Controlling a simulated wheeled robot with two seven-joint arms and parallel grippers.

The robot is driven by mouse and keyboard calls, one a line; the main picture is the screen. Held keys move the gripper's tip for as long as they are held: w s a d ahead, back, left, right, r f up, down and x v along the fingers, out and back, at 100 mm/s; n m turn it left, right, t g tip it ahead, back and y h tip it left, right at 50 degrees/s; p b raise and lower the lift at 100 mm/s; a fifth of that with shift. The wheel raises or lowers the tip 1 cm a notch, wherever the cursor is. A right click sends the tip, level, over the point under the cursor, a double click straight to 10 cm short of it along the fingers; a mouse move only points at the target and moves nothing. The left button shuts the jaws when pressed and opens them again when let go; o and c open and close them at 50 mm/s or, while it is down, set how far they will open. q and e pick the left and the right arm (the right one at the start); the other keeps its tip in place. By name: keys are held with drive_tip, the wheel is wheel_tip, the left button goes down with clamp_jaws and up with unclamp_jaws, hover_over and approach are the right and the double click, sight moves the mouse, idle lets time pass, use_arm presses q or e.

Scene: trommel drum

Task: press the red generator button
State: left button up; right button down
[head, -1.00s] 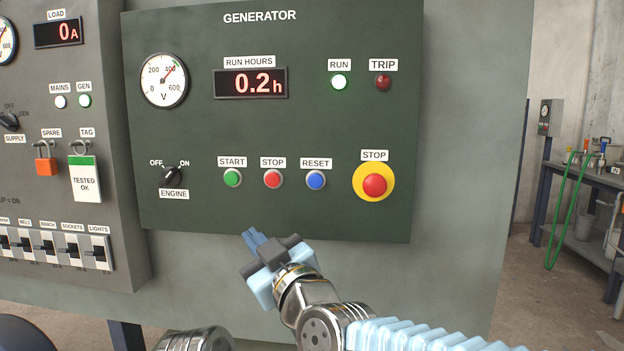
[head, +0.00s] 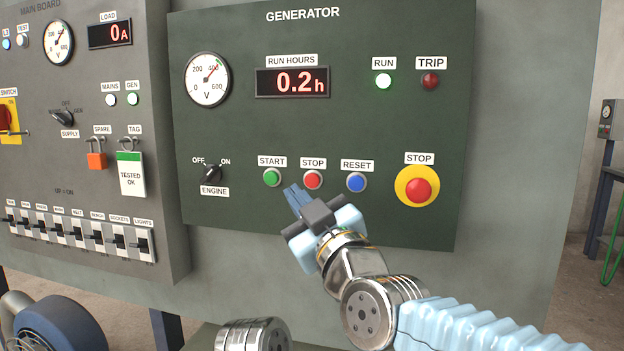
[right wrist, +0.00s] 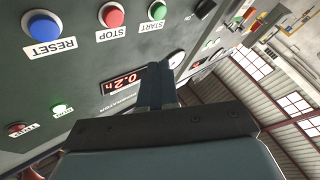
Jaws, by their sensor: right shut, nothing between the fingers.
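The red stop button (head: 313,180) sits on the green generator panel (head: 400,115), between the green start button (head: 271,177) and the blue reset button (head: 356,182). It also shows in the right wrist view (right wrist: 111,15). A larger red mushroom stop button (head: 418,190) on a yellow disc is farther right. My right gripper (head: 294,194) is shut and empty, its fingertips just below and left of the small red button in the picture. I cannot tell whether it touches the panel. My left gripper is not in view.
The engine switch (head: 211,173) is left of the buttons. The main board (head: 75,170) with its row of breakers juts out at the left. A blue motor-like machine (head: 55,325) stands below it. The floor shows at the far right.

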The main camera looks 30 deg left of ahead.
sight(312, 188)
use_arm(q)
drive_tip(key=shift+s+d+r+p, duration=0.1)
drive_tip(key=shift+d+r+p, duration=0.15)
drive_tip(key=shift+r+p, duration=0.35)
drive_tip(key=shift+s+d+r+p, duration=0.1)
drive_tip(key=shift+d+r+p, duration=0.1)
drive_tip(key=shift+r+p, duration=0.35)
use_arm(e)
drive_tip(key=shift+w+a, duration=0.25)
drive_tip(key=shift+w, duration=0.85)
drive_tip(key=shift+w+a, duration=0.3)
drive_tip(key=shift+w, duration=0.75)
drive_tip(key=shift+w+a, duration=0.25)
drive_tip(key=shift+w, duration=0.85)
drive_tip(key=shift+w+a, duration=0.1)
drive_tip(key=shift+w, duration=0.3)
